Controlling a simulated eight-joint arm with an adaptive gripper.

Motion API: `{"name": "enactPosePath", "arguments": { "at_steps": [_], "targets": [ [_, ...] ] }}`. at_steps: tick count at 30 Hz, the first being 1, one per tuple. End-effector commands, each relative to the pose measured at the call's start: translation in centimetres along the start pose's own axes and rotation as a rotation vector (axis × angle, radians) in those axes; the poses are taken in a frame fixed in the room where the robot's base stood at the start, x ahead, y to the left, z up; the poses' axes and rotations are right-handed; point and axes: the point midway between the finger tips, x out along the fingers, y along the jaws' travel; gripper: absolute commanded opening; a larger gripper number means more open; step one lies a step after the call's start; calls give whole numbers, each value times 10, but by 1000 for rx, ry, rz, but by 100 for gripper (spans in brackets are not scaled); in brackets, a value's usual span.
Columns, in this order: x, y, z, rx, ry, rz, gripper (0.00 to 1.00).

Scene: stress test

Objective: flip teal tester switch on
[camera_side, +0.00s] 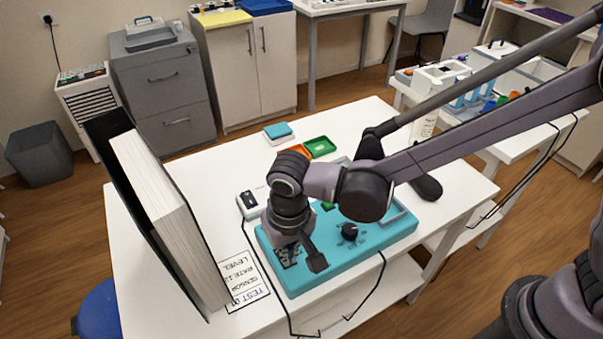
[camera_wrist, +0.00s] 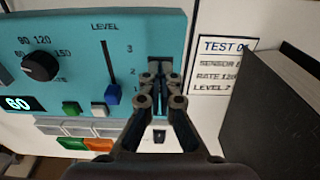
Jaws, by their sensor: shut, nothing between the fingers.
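The teal tester (camera_side: 395,234) lies on the white table, and its panel (camera_wrist: 140,20) fills the upper left of the wrist view. It carries a black dial (camera_wrist: 40,67), a lit display reading 60 (camera_wrist: 18,104), a green button (camera_wrist: 70,107), a white button (camera_wrist: 99,109) and a LEVEL slider with a blue handle (camera_wrist: 112,95). My gripper (camera_side: 316,264) is over the tester's left part in the side view. In the wrist view its fingers (camera_wrist: 161,80) are shut and empty at the panel's right edge. A dark part behind the fingertips is mostly covered; I cannot make out the switch or its position.
A printed card (camera_wrist: 222,68) reads TEST, RATE 120, LEVEL 2. A large black binder (camera_side: 165,205) stands upright left of the tester. The table's back left is clear.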

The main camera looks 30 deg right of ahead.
Motion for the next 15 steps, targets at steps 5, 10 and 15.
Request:
{"name": "enactPosePath", "arguments": {
  "at_steps": [5, 10, 15],
  "targets": [
    [6, 0, 5, -1, -18, -1, 0],
    [6, 0, 5, -1, -21, -1, 0],
    [6, 0, 1, -1, -21, -1, 0]
  ]
}}
